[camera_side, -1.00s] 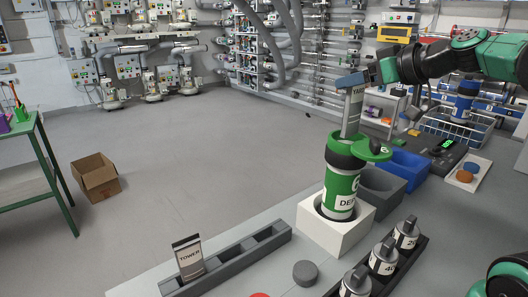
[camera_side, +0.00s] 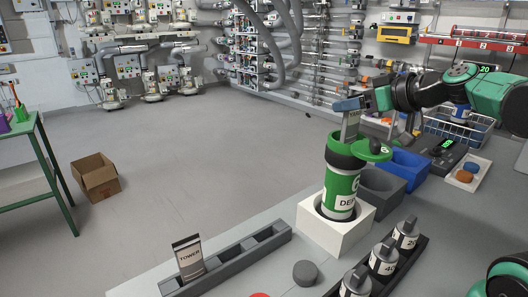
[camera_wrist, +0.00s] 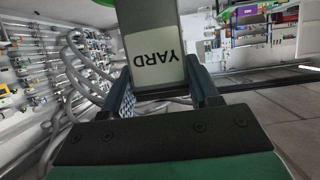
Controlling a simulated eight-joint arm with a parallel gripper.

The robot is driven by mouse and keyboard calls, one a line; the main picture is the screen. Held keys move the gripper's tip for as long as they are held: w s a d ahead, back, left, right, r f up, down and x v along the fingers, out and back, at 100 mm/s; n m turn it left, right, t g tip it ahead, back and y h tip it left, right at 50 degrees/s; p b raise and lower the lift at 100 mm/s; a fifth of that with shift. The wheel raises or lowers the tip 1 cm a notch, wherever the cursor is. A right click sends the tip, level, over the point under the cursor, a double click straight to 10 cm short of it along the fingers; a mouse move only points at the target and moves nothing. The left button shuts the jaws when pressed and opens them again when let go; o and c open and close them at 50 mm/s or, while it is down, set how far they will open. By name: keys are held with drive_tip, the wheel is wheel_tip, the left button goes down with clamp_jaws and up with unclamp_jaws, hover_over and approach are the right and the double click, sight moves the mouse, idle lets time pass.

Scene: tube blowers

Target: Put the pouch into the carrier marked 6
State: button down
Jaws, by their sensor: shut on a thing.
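The pouch (camera_side: 351,126) is a slim grey and white packet, upright, and reads YARD in the wrist view (camera_wrist: 154,58). My gripper (camera_side: 349,105) is shut on its upper end, also seen in the wrist view (camera_wrist: 160,82). The green carrier (camera_side: 341,186) stands upright in a white block (camera_side: 312,226), with a dark collar and a partly visible 6 on its side. Its green lid (camera_side: 374,150) is swung open to the right. The pouch's lower part is hidden at the carrier's mouth and appears to be inside it.
A second pouch marked TOWER (camera_side: 188,258) stands in a dark slotted rack (camera_side: 262,243). Several numbered grey-topped cylinders (camera_side: 383,256) stand in a black tray at the front. A grey bin (camera_side: 380,188) and a blue bin (camera_side: 408,168) lie right of the carrier.

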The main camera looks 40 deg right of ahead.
drive_tip(key=shift+f, duration=1.15)
drive_tip(key=shift+c, duration=0.7)
unclamp_jaws()
drive_tip(key=shift+s+r, duration=0.15)
drive_tip(key=shift+s, duration=0.3)
drive_tip(key=shift+v, duration=1.05)
wheel_tip(320, 180, up, 7)
